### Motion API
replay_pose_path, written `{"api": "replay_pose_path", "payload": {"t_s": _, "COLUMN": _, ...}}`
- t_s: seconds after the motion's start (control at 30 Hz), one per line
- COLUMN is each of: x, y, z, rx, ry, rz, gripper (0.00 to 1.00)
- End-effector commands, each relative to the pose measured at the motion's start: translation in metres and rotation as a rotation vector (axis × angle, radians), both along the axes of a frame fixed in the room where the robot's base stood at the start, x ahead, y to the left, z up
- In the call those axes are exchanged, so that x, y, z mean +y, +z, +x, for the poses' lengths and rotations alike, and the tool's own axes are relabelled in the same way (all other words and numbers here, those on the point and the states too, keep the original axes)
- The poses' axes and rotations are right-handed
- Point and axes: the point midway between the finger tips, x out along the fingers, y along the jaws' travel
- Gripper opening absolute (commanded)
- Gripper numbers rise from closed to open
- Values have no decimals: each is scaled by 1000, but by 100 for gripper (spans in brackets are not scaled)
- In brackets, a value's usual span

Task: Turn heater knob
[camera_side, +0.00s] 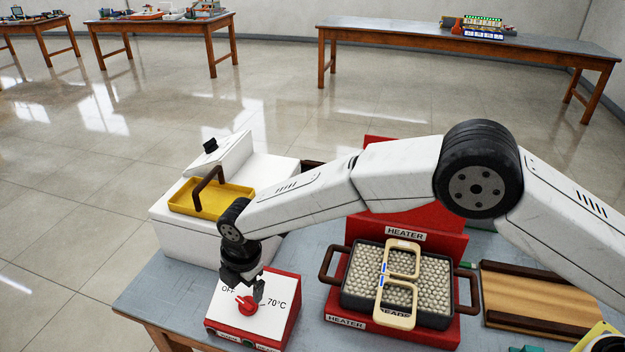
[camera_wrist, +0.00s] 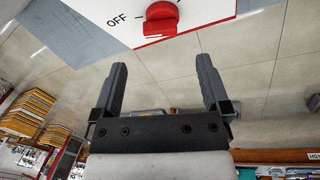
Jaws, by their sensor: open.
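The red heater knob (camera_side: 247,306) sits on the white top of a small red control box (camera_side: 280,322), marked OFF on its left and 70°C on its right. In the wrist view the knob (camera_wrist: 161,19) shows at the top, beyond the fingertips, with OFF beside it. I cannot tell its exact setting. My gripper (camera_side: 246,287) points down just above the knob, and I cannot tell whether it touches it. In the wrist view my gripper's fingers (camera_wrist: 160,66) are spread apart with nothing between them.
Right of the box stands a red heater (camera_side: 345,321) with a bead tray (camera_side: 448,318); a pale eyeglass frame (camera_side: 397,313) lies on the beads. Behind left is a white machine (camera_side: 185,236) with a yellow tray (camera_side: 205,200). A wooden tray (camera_side: 545,290) lies at right.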

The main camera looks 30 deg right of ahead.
Motion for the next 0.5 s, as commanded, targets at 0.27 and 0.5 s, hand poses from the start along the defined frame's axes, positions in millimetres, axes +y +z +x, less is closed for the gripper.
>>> {"api": "replay_pose_path", "payload": {"t_s": 0.27, "x": 1, "y": -28, "z": 4, "rx": 1, "ry": -2, "rz": 0, "gripper": 97}}
{"api": "replay_pose_path", "payload": {"t_s": 0.5, "x": 3, "y": -53, "z": 7, "rx": 1, "ry": -2, "rz": 0, "gripper": 97}}
